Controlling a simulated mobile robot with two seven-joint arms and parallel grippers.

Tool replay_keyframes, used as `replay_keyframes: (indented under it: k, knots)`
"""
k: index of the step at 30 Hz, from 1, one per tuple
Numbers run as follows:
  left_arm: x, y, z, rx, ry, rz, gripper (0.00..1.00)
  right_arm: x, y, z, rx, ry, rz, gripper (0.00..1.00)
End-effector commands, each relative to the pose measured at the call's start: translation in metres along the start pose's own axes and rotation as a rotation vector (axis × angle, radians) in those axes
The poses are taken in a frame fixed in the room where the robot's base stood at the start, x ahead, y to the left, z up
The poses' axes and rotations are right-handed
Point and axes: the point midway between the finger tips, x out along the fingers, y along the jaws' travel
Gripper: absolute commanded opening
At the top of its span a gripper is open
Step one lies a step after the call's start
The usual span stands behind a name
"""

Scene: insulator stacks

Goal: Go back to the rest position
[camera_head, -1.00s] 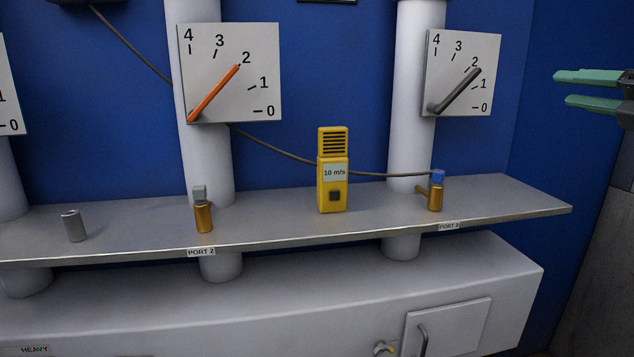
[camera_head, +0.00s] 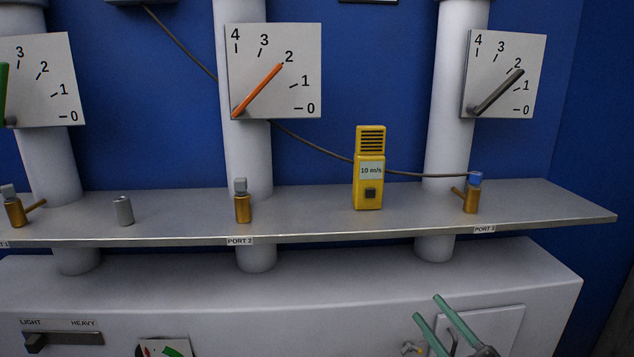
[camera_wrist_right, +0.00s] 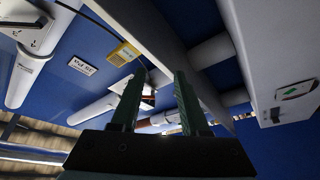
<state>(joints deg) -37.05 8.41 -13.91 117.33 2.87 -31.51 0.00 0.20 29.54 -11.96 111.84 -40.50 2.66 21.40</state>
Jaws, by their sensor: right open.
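My right gripper (camera_head: 436,309) is at the bottom right of the head view, in front of the lower cabinet. Its two green fingers are apart with nothing between them. In the right wrist view the same open fingers (camera_wrist_right: 158,90) point up toward the shelf's underside and the blue wall. My left gripper is not in the head view.
A grey shelf (camera_head: 310,220) carries a yellow 10 m/s meter (camera_head: 369,180), a loose grey cylinder (camera_head: 123,211) and brass port fittings, one at PORT 2 (camera_head: 243,207). Gauges hang above. The white cabinet (camera_head: 330,280) below has a slider (camera_head: 62,339) and a door.

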Motion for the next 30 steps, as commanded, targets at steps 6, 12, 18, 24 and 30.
replay_keyframes:
  k: [6, 12, 18, 24, 30]
  knots:
    - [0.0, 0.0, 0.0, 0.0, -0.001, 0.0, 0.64, -0.095, -0.126, 0.065, 0.444, -0.455, -0.069, 0.45]
    - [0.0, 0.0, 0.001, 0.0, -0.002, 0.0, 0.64, -0.187, -0.225, 0.07, 0.731, -0.788, -0.198, 0.45]
    - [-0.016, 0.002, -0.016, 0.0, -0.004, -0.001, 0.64, -0.246, -0.267, 0.035, 0.915, -0.986, -0.308, 0.45]
    - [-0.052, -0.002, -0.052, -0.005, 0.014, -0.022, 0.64, -0.241, -0.228, 0.014, 0.906, -0.994, -0.281, 0.45]
    - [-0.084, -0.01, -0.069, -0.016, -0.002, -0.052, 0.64, -0.24, -0.192, -0.006, 0.899, -1.007, -0.257, 0.45]
